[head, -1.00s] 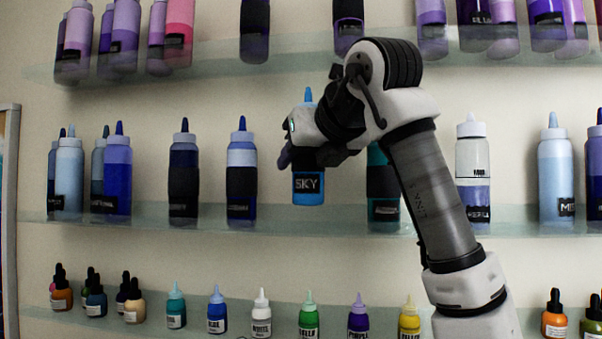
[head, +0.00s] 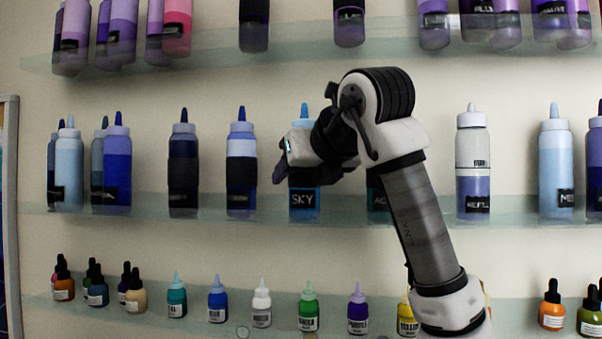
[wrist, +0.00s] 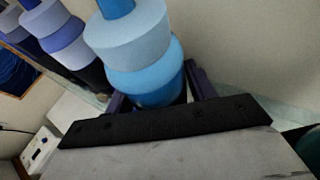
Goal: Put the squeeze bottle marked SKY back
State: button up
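The SKY squeeze bottle (head: 304,206), blue with a paler collar and blue tip, is upright at the middle shelf (head: 345,208). Its base is level with the neighbouring bottles' bases and appears to touch the glass. My gripper (head: 284,170) is around its body from the right, hiding its middle. In the wrist view the bottle (wrist: 150,82) sits between the two dark fingers (wrist: 160,98), which look close against its sides. The fingertips' contact is partly hidden.
A dark blue bottle (head: 241,180) stands to the left, apart from SKY. A teal-labelled bottle (head: 377,200) stands to the right, mostly behind my arm. Small dropper bottles (head: 262,308) line the shelf below; purple bottles (head: 349,25) stand above.

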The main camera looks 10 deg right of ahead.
jog(key=shift+r, duration=0.1)
jog(key=shift+r, duration=0.2)
jog(key=shift+s+d, duration=0.1)
jog(key=shift+s, duration=0.3)
jog(key=b+v, duration=0.3)
jog(key=v, duration=0.8)
